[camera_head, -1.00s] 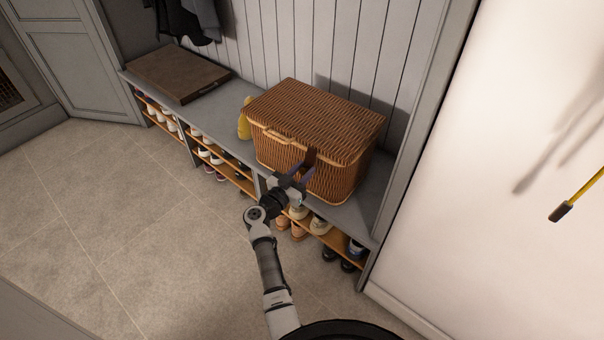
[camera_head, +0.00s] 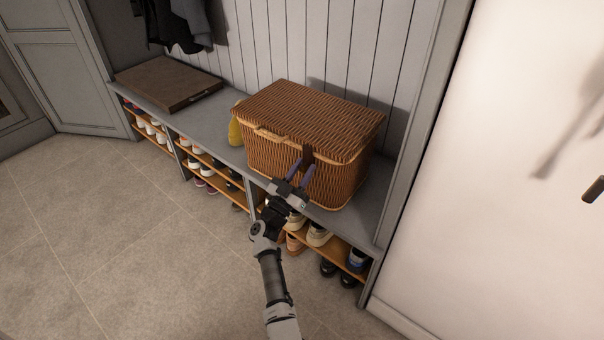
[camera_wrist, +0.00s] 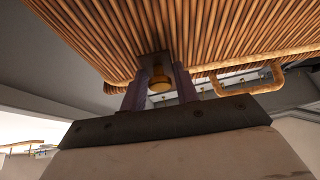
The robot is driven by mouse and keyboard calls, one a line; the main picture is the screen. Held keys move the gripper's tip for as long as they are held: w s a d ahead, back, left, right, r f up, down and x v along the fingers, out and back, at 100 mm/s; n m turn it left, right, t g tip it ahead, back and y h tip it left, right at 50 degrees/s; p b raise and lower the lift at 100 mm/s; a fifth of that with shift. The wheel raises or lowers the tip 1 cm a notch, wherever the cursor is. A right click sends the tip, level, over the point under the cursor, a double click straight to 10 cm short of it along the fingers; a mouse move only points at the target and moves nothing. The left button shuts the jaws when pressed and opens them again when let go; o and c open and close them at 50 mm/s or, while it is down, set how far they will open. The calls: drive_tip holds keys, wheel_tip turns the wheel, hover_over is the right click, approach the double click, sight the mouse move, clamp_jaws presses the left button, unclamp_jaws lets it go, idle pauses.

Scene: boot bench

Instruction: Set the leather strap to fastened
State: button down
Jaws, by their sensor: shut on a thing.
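The wicker basket (camera_head: 270,165) stands on the bench with its lid down. The dark leather strap (camera_head: 307,154) hangs from the lid's front edge down the front face. In the wrist view the strap (camera_wrist: 156,62) shows between my fingertips, with a round brass stud (camera_wrist: 160,82) beside it. My gripper (camera_head: 303,170) is at the basket's front, its fingers on either side of the strap; it also shows in the wrist view (camera_wrist: 160,80). It is shut on the strap. The strap's lower end is partly hidden by the fingers, so I cannot tell whether it is fastened.
The grey bench (camera_head: 215,128) holds a brown flat board (camera_head: 168,82) at the left and a yellow bottle (camera_head: 235,130) beside the basket. Shoes fill the shelves below. A wall panel (camera_head: 405,150) closes the right end. The floor (camera_head: 130,240) in front is clear.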

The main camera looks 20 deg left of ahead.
drive_tip(key=c, duration=1.4)
unclamp_jaws()
drive_tip(key=shift+s, duration=0.1)
drive_tip(key=p+v, duration=0.1)
drive_tip(key=v, duration=1)
drive_tip(key=shift+s+a+f, duration=0.1)
drive_tip(key=shift+s+f, duration=0.1)
drive_tip(key=shift+s, duration=0.15)
